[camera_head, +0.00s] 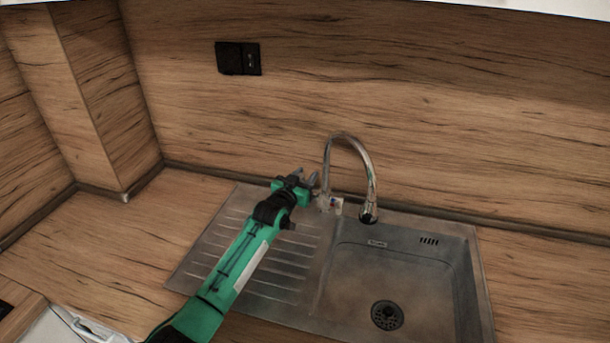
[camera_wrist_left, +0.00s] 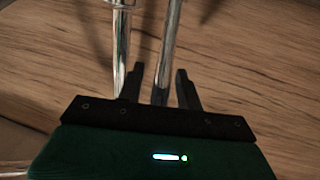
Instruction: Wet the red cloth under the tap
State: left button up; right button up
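The chrome tap (camera_head: 366,165) stands behind the sink, its spout arching over to the right above the basin (camera_head: 385,270). My left gripper (camera_head: 307,178) is just left of the tap's upright. Its fingers are apart. In the left wrist view, the left gripper (camera_wrist_left: 161,85) shows a chrome bar of the tap (camera_wrist_left: 170,40) between the fingers, and another chrome part to the left of them. I cannot tell whether a finger touches the chrome. No water shows at the spout. The red cloth and my right gripper are in neither view.
The ribbed drainboard (camera_head: 215,250) lies left of the basin, under my left arm. A round drain (camera_head: 387,315) sits in the empty-looking basin. The wooden splashback (camera_head: 450,120) is close behind the tap, with a black socket (camera_head: 238,58). Countertop at left (camera_head: 110,240) is clear.

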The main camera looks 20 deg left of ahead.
pick_arm(q)
jog(key=shift+w, duration=0.1)
grip_shut()
jog(key=shift+s+f+b, duration=0.25)
jog(key=shift+f+b, duration=0.1)
jog(key=shift+b, duration=0.45)
jog(key=shift+s+r+t+b, duration=0.1)
jog(key=shift+s+t+b, duration=0.25)
jog(key=shift+t+b, duration=0.4)
grip_release()
